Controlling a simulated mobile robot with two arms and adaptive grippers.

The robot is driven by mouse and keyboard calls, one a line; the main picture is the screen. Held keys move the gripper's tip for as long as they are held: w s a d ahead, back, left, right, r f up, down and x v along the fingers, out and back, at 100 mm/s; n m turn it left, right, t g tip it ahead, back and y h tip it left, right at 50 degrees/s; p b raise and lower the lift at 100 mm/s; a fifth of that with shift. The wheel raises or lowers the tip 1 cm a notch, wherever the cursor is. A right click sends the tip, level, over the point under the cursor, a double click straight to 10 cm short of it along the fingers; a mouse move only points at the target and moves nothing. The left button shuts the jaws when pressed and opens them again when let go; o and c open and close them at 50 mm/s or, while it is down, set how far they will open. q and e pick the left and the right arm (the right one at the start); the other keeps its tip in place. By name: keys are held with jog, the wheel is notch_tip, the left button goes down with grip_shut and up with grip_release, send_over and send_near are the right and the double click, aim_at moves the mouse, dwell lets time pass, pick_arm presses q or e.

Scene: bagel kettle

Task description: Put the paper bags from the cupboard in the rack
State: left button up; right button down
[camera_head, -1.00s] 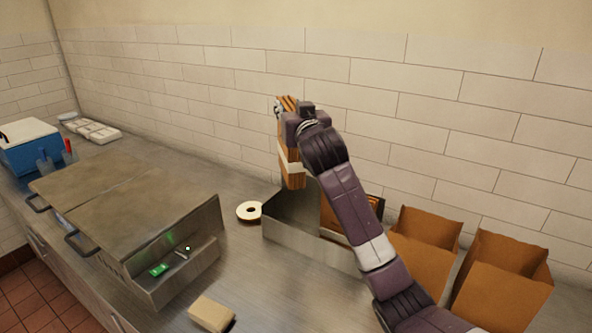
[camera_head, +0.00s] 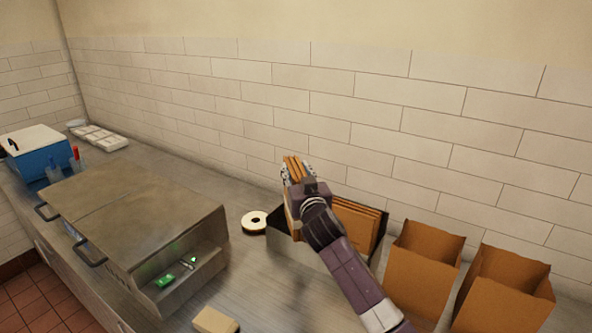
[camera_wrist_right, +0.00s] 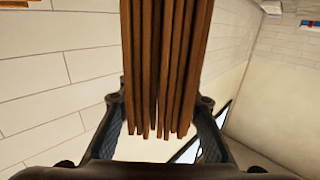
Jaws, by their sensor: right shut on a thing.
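My right gripper (camera_head: 297,182) is shut on a bundle of folded brown paper bags (camera_head: 291,163). In the right wrist view the bundle (camera_wrist_right: 167,60) stands as several thin brown edges between the two fingers. In the head view the bundle is upright at the left part of the metal rack (camera_head: 279,232). My gripper and arm hide its lower end, so I cannot tell whether it touches the rack floor. Other folded paper bags (camera_head: 358,222) stand in the right part of the rack. My left gripper is not in view. No cupboard shows.
Two open brown bags (camera_head: 420,270) (camera_head: 502,290) stand right of the rack. A white tape roll (camera_head: 254,222) lies close to its left. A metal box unit (camera_head: 140,235) fills the counter's left, with a pale block (camera_head: 215,321) in front. A tiled wall rises behind.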

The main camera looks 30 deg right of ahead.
jog(key=shift+f, duration=0.15)
jog(key=c, duration=1.4)
grip_release()
jog(key=shift+r, duration=0.35)
jog(key=b+v, duration=0.3)
jog(key=v, duration=0.9)
jog(key=shift+f, duration=0.2)
